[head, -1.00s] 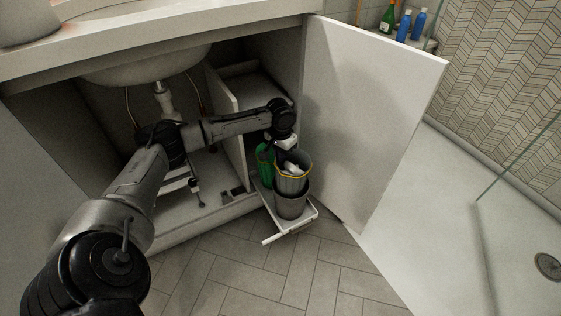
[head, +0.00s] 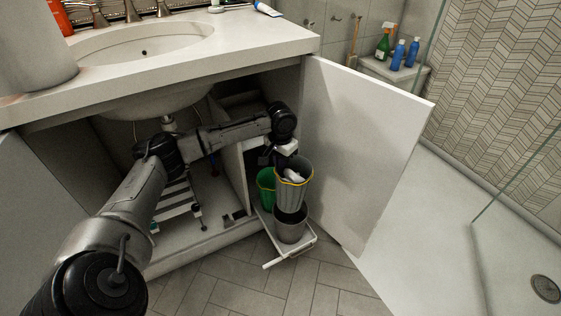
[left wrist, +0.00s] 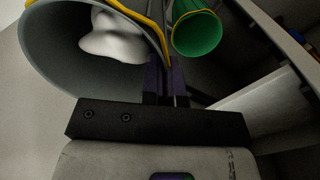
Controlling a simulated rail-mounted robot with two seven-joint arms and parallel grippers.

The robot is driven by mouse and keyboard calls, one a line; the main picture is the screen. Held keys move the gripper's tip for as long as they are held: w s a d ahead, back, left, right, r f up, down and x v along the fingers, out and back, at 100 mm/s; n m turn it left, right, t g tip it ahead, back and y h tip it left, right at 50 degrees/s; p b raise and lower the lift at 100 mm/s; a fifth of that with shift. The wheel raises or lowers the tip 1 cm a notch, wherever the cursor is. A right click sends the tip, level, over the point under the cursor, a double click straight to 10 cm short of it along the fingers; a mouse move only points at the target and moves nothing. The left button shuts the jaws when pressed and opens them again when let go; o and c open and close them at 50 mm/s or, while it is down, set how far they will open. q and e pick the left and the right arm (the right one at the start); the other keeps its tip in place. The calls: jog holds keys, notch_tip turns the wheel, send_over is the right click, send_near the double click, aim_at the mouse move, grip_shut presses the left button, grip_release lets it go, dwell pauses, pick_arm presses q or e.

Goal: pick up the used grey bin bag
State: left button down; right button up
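The grey bin bag (head: 292,196) has a yellow rim and white waste inside. It is upright, raised mostly out of the grey bin (head: 290,228), with its bottom near the bin's mouth. In the left wrist view the bag (left wrist: 60,55) fills the upper left, with the white waste (left wrist: 112,38) in it. My left gripper (left wrist: 166,82) is shut on the bag's side near the rim; the bag partly hides the fingertips. My right gripper is not in view.
A green bag (head: 265,188) with a yellow rim stands just left of the grey bag. The bin sits on a white pull-out tray (head: 308,238). The open cabinet door (head: 365,150) is close on the right, and the countertop (head: 200,55) overhangs above. The floor in front is clear.

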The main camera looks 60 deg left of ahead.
pick_arm(q)
notch_tip(320, 180, up, 2)
jog(key=shift+r+p, duration=0.1)
jog(key=shift+p, duration=0.7)
jog(key=shift+r, duration=0.1)
